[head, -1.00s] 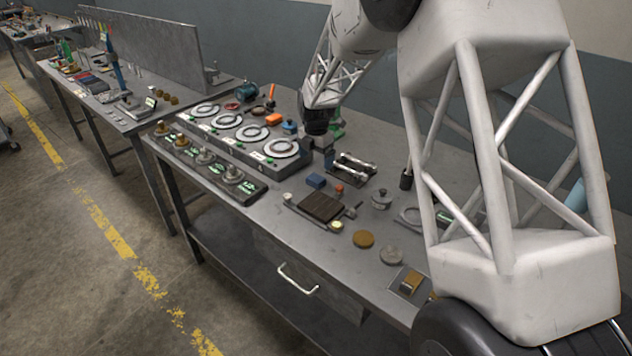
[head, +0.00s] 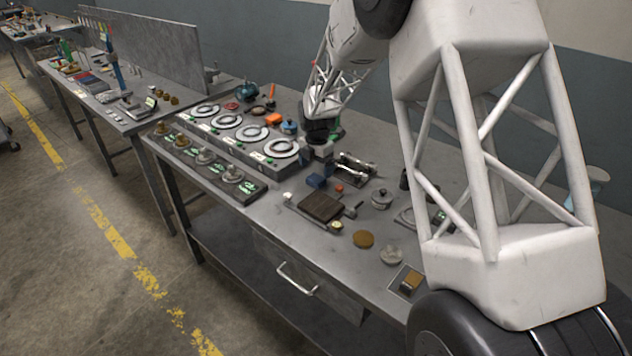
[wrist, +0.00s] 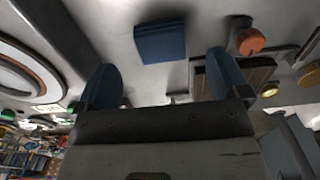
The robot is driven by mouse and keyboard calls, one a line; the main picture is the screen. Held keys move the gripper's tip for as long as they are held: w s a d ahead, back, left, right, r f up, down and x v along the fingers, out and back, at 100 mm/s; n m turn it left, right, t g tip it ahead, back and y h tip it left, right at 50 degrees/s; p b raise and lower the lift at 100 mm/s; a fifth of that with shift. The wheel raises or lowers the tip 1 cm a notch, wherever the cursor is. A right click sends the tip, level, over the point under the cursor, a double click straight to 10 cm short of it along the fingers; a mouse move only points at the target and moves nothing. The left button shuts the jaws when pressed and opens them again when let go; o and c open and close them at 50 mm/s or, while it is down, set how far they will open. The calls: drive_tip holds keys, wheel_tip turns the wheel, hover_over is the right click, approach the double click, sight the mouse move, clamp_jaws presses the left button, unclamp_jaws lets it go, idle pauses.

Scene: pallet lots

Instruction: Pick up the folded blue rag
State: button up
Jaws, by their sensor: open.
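The folded blue rag (head: 316,181) lies on the grey bench, between the row of dial units and a dark brown slatted block. In the wrist view the rag (wrist: 160,42) is a flat blue rectangle, ahead of and between the two blue-padded fingers. My gripper (wrist: 166,78) is open, with nothing between its fingers. In the head view my gripper (head: 321,165) is just above and behind the rag, partly overlapping it; I cannot tell the exact height gap.
The brown slatted block (head: 321,207) and a red-orange knob (wrist: 250,42) are close to the rag. Dial units (head: 282,149) stand to the left, a metal-rod fixture (head: 356,166) to the right.

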sight(317, 177)
drive_tip(key=shift+f, duration=2.25)
drive_tip(key=c, duration=1.1)
drive_tip(key=shift+o, duration=0.2)
drive_tip(key=shift+r, duration=0.15)
drive_tip(key=shift+r, duration=0.5)
drive_tip(key=shift+s+d+r, duration=0.1)
drive_tip(key=shift+s+r, duration=0.1)
drive_tip(key=shift+r, duration=0.4)
drive_tip(key=shift+s+r, duration=0.15)
drive_tip(key=shift+r, duration=0.45)
drive_tip(key=s, duration=0.5)
drive_tip(key=s+d+r, duration=0.1)
drive_tip(key=s, duration=0.4)
drive_tip(key=s+d, duration=0.1)
drive_tip(key=s, duration=0.4)
drive_tip(key=shift+r, duration=0.15)
drive_tip(key=shift+s, duration=0.1)
